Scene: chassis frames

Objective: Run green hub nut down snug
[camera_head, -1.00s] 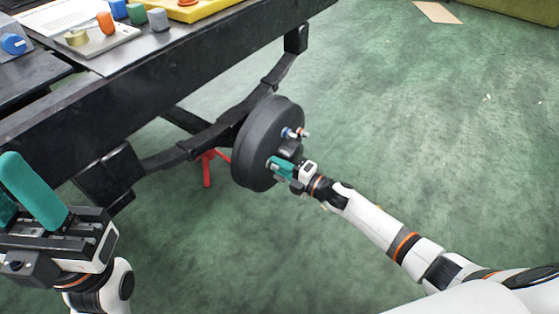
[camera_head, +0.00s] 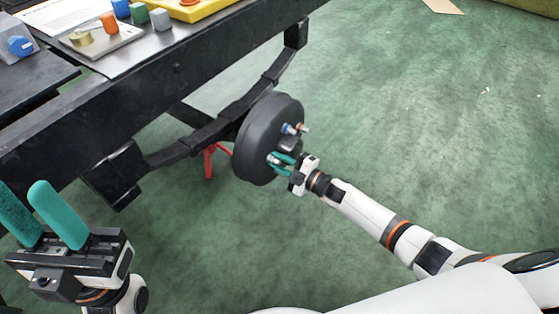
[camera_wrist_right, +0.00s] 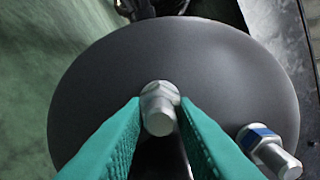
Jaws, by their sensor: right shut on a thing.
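The dark drum-shaped hub (camera_head: 258,130) hangs on the axle under the bench and fills much of the right wrist view (camera_wrist_right: 95,75). My right gripper (camera_head: 277,163) is at the hub's face, its teal fingers shut on a silver hex hub nut on a stud. In the right wrist view the nut (camera_wrist_right: 160,90) sits between the fingertips, close against the face; no green shows on it. A blue-banded nut (camera_wrist_right: 258,135) sits on another stud to its right, and also shows in the head view (camera_head: 288,128). My left gripper (camera_head: 22,190) is open and empty at the lower left.
The black bench (camera_head: 170,85) crosses the upper left. On it are a tray (camera_head: 98,40) with coloured pieces, a yellow tray (camera_head: 190,12) and a blue knob-like piece (camera_head: 20,45). A red stand (camera_head: 209,163) is behind the hub.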

